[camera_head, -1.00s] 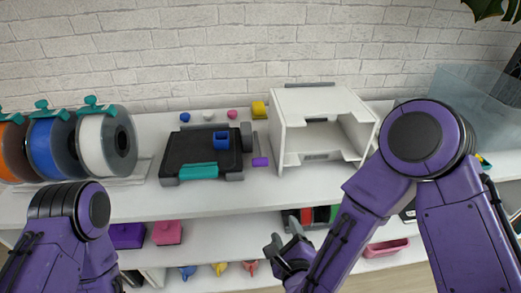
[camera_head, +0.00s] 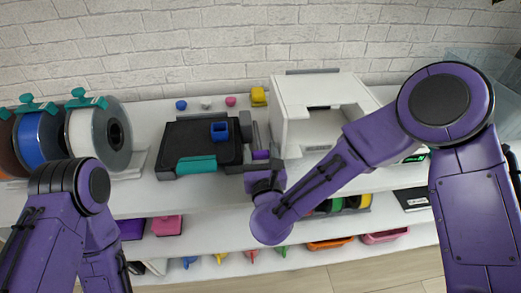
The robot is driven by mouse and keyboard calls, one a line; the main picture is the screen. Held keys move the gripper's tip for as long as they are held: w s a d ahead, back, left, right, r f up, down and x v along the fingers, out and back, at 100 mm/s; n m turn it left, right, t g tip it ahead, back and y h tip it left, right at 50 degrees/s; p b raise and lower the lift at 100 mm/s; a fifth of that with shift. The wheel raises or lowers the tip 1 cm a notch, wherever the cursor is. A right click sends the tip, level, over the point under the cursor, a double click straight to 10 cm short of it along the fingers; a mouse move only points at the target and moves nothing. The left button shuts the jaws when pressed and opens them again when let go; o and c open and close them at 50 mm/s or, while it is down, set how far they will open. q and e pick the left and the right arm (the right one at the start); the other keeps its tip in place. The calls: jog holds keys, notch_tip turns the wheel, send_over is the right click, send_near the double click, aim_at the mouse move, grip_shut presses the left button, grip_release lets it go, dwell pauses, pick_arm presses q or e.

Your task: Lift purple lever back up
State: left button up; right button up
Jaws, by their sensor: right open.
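The purple lever (camera_head: 261,154) is low, at the front end of a grey bar on the right side of a black machine (camera_head: 203,147) with a teal front piece and a small blue block on top. My right gripper (camera_head: 263,167) is just in front of the lever's purple end, over the shelf's front edge. It is open; its fingers are small and partly hidden by my wrist, and I cannot tell whether they touch the lever. My left arm comes in at the lower left, but its gripper is out of view.
A white open box (camera_head: 325,85) stands close to the right of the lever. Filament spools (camera_head: 95,138) stand at the left. A lower shelf holds bins. The shelf in front of the machine is clear.

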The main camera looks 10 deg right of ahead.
aim_at(259, 144)
grip_shut()
jog(key=r+g+p, duration=0.1)
jog(key=r+p, duration=0.1)
jog(key=p, duration=0.1)
jog(key=w+r+g+p, duration=0.1)
jog(key=p, duration=0.2)
jog(key=r+g+p, duration=0.2)
jog(key=p, duration=0.2)
jog(key=shift+w+d+r, duration=0.1)
jog(key=shift+w+r, duration=0.15)
jog(key=shift+r, duration=0.05)
jog(key=shift+w+r, duration=0.6)
jog(key=shift+r, duration=0.2)
jog(key=shift+w+r, duration=0.35)
jog(key=shift+r, duration=0.2)
grip_release()
jog(key=shift+w+f, duration=0.1)
jog(key=shift+f, duration=0.05)
